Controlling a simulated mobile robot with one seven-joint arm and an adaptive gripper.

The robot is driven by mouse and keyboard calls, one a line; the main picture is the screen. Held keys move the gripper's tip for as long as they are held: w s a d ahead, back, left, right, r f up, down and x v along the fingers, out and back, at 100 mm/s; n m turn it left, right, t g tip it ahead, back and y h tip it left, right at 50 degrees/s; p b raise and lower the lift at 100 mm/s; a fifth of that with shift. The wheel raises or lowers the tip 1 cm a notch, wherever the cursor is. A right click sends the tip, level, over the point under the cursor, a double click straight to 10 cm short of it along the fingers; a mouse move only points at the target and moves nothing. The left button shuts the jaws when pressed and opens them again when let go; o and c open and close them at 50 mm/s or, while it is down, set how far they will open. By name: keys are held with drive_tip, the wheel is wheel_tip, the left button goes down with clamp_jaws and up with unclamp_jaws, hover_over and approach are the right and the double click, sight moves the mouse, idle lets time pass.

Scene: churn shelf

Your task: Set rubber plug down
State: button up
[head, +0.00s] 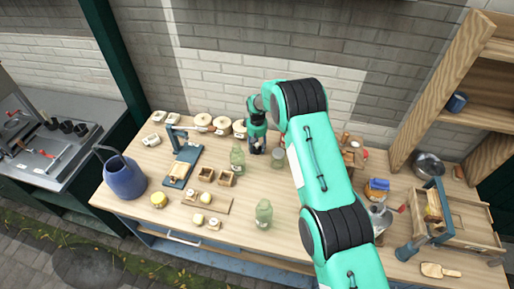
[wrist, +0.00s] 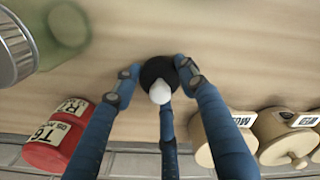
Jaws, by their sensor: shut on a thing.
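The rubber plug (wrist: 157,70) is a round black piece in the wrist view, with a whitish knob or tip in front of it. My gripper (wrist: 160,78) has its blue-grey fingers closed around it from left, right and below. In the head view my gripper (head: 257,146) points down low over the back middle of the wooden table (head: 140,190). The plug cannot be made out there. I cannot tell whether the plug touches the tabletop.
A green glass bottle (head: 237,158) and a jar (head: 278,158) flank my gripper. Another bottle (head: 264,213) stands nearer the front. Bare wood lies around it.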

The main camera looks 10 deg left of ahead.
sight(257, 144)
drive_tip(key=shift+f, duration=0.1)
drive_tip(key=o, duration=1.2)
drive_tip(key=shift+c, duration=0.2)
drive_tip(key=shift+r+b, duration=0.55)
drive_tip(key=shift+r, duration=5.55)
drive_tip(key=shift+r, duration=0.1)
